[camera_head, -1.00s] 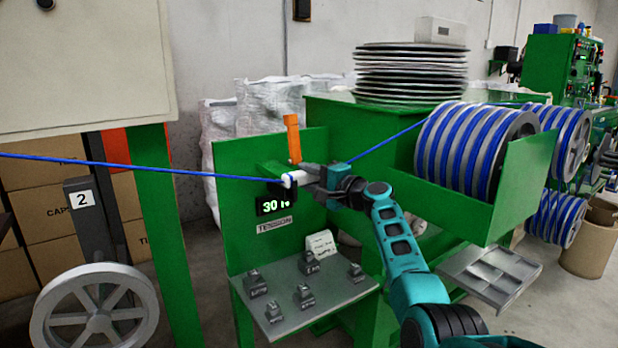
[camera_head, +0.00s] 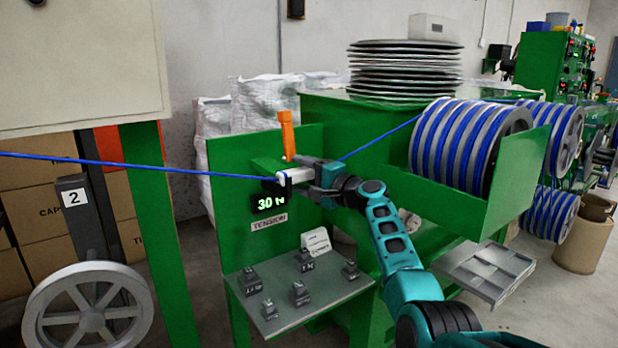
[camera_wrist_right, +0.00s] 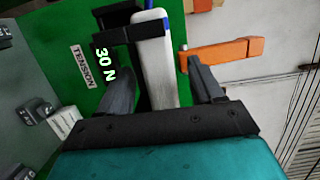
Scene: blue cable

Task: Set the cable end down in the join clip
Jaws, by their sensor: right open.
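The blue cable (camera_head: 100,161) comes in from the left and runs taut to a pale bar (camera_head: 291,179) on the green tension stand. It goes on up right (camera_head: 385,142) to the reel. The bar also shows in the right wrist view (camera_wrist_right: 153,60), with a bit of blue at its far end. My right gripper (camera_head: 303,175) is at the bar, below the orange lever (camera_head: 287,136). In the right wrist view the gripper (camera_wrist_right: 165,88) is open, its fingers on either side of the bar. I cannot make out a join clip or a cable end. My left gripper is out of view.
A display (camera_head: 270,203) reads 30 N above the "TENSION" label. Several small dark weights (camera_head: 300,293) and a white card stand on the grey shelf (camera_head: 330,303) below. Blue-wound reels (camera_head: 465,148) sit at the right. A grey spoked wheel (camera_head: 88,319) stands lower left.

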